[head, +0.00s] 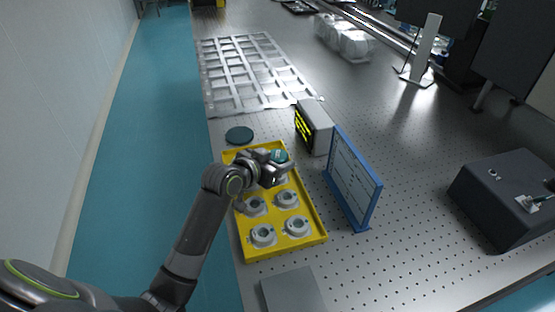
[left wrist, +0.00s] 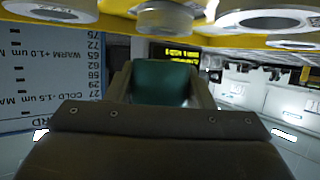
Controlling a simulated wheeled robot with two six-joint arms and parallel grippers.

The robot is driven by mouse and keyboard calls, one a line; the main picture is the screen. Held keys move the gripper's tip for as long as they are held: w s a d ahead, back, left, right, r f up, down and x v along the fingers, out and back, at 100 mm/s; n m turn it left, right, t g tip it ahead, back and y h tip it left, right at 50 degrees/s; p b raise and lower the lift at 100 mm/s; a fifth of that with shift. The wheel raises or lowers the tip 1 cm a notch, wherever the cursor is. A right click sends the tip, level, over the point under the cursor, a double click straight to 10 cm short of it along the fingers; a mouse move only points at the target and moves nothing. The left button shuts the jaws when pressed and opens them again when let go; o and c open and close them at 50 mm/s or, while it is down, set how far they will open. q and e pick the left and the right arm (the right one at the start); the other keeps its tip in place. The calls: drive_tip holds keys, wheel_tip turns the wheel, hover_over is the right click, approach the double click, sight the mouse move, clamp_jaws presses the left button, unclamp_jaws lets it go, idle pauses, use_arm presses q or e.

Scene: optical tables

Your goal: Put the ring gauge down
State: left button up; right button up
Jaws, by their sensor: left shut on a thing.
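My left gripper (head: 277,168) is over the far part of the yellow tray (head: 283,252). It is shut on a green ring gauge (head: 281,156), whose top shows at the fingertips. In the left wrist view the green gauge (left wrist: 160,82) sits between the two fingers (left wrist: 160,85), and its hole cannot be seen. The gauge looks held above the tray; the exact gap cannot be told. A dark teal round disc (head: 239,134) lies flat on the table just beyond the tray. My right gripper is not in view.
Several pale ring-shaped parts (head: 263,235) sit in the tray. A blue-framed board (head: 352,180) and a display box with yellow text (head: 314,128) stand to its right. A metal grid frame (head: 250,70) lies beyond. A grey plate (head: 292,291) is at the near edge.

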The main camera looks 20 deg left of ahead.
use_arm(q)
drive_tip(key=shift+s+f, duration=0.15)
drive_tip(key=shift+f, duration=0.2)
drive_tip(key=o, duration=1.2)
drive_tip(key=shift+f, duration=0.25)
drive_tip(key=shift+r, duration=0.25)
drive_tip(key=v, duration=0.6)
drive_tip(key=r+p+v, duration=0.1)
drive_tip(key=v, duration=0.5)
drive_tip(key=shift+r, duration=0.1)
